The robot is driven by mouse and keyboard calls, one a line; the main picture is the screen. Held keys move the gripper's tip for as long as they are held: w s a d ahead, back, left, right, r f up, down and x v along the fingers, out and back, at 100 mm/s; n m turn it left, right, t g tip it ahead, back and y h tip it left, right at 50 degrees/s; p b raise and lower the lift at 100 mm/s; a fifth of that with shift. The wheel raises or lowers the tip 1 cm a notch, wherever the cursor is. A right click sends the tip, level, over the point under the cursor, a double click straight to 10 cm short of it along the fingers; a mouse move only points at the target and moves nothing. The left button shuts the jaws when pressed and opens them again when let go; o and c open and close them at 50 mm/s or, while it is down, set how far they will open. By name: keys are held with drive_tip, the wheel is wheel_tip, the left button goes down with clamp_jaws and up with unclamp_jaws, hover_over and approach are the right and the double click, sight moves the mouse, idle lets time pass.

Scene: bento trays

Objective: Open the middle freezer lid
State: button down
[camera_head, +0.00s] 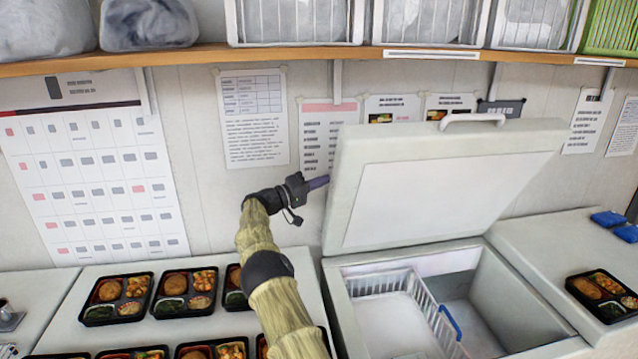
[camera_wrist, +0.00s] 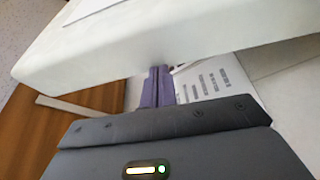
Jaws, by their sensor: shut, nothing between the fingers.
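The middle freezer lid (camera_head: 425,190) stands raised and tilted back toward the wall, with its white handle (camera_head: 472,120) at its upper edge. The freezer (camera_head: 345,310) below is open, and its inside shows. My gripper (camera_head: 318,183) is at the left side edge of the lid, its purple fingers shut and empty. In the wrist view the fingers (camera_wrist: 157,88) point at the edge of the lid (camera_wrist: 190,45), very close to it; whether they touch it I cannot tell.
A white wire basket (camera_head: 415,290) with a blue handle sits inside the freezer. Bento trays (camera_head: 118,298) cover the left freezer top; another tray (camera_head: 604,293) and blue items (camera_head: 608,218) lie on the right top. A wooden shelf (camera_head: 300,54) with bins runs above the lid.

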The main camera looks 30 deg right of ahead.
drive_tip(key=a+f+b, duration=0.2)
drive_tip(key=a+b, duration=0.2)
drive_tip(key=a, duration=1.3)
drive_tip(key=shift+w+f+b, duration=0.15)
drive_tip(key=shift+f+b, duration=0.2)
drive_tip(key=shift+b, duration=0.05)
drive_tip(key=s+d+f+n+y, duration=0.3)
drive_tip(key=s+d+f+y, duration=0.5)
drive_tip(key=s+y, duration=0.2)
drive_tip(key=s+a+f+t+y, duration=0.1)
drive_tip(key=s+a+y, duration=0.2)
drive_tip(key=s+a, duration=0.3)
drive_tip(key=s+a+f+n+t+y+p, duration=0.1)
drive_tip(key=s+a, duration=0.6)
drive_tip(key=s, duration=0.7)
drive_tip(key=s+a+f+n+t+y, duration=0.1)
drive_tip(key=s+a+f+y, duration=0.2)
drive_tip(key=s, duration=0.7)
drive_tip(key=a+y, duration=0.2)
drive_tip(key=a, duration=0.1)
drive_tip(key=shift+a+f+y+p, duration=0.15)
drive_tip(key=shift+f+y+p, duration=0.05)
drive_tip(key=shift+y+p, duration=0.2)
